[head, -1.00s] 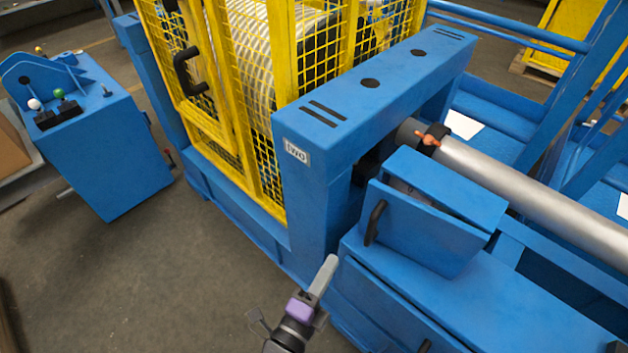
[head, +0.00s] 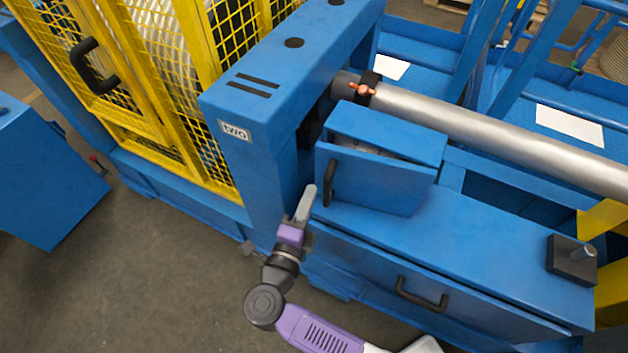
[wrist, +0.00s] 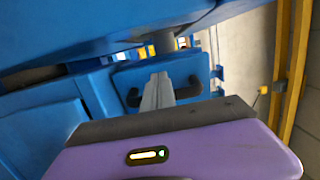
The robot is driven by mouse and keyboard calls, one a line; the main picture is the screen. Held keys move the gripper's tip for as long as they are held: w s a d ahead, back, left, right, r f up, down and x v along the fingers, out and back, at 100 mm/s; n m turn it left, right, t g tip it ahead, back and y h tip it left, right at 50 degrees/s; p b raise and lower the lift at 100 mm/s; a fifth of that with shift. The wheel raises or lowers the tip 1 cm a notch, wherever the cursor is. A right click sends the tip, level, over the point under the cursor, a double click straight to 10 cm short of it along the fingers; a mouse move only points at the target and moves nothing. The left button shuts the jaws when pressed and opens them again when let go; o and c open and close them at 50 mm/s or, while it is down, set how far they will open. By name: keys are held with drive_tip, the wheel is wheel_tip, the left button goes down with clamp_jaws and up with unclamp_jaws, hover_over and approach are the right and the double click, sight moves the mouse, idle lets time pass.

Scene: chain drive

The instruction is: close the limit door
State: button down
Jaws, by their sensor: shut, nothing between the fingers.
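A small blue box with a hinged-looking front door (head: 385,182) stands on the blue bench. A dark gap shows under its top edge, and the door seems to stand slightly ajar. I take it for the limit door, but no label shows. Its black upright handle (head: 330,183) is on the left side. My gripper (head: 308,192) is shut and empty, its grey fingers just left of and in front of that handle. In the wrist view my gripper (wrist: 160,78) points at a blue panel (wrist: 192,68); dark handle-like pieces show on both sides of the fingers.
A blue frame post labelled "two" (head: 235,131) stands behind and left of my gripper. The yellow mesh cage (head: 150,110) has a black handle. A silver shaft (head: 480,125) runs right. The lower bench front has another handle (head: 422,296). Open floor (head: 150,270) lies at left.

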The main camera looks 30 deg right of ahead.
sight(316, 173)
drive_tip(key=shift+x, duration=2)
drive_tip(key=w+d+g+b, duration=0.1)
drive_tip(key=w+d+m+g+h+b, duration=0.1)
drive_tip(key=w, duration=0.1)
drive_tip(key=shift+f+m+h, duration=0.15)
drive_tip(key=shift+m+h, duration=0.15)
drive_tip(key=shift+w+d, duration=0.15)
drive_tip(key=shift+d, duration=0.1)
drive_tip(key=shift+w+d+r+g, duration=0.1)
drive_tip(key=shift+d+r+g, duration=0.05)
drive_tip(key=shift+r+g, duration=0.15)
drive_tip(key=shift+d, duration=0.1)
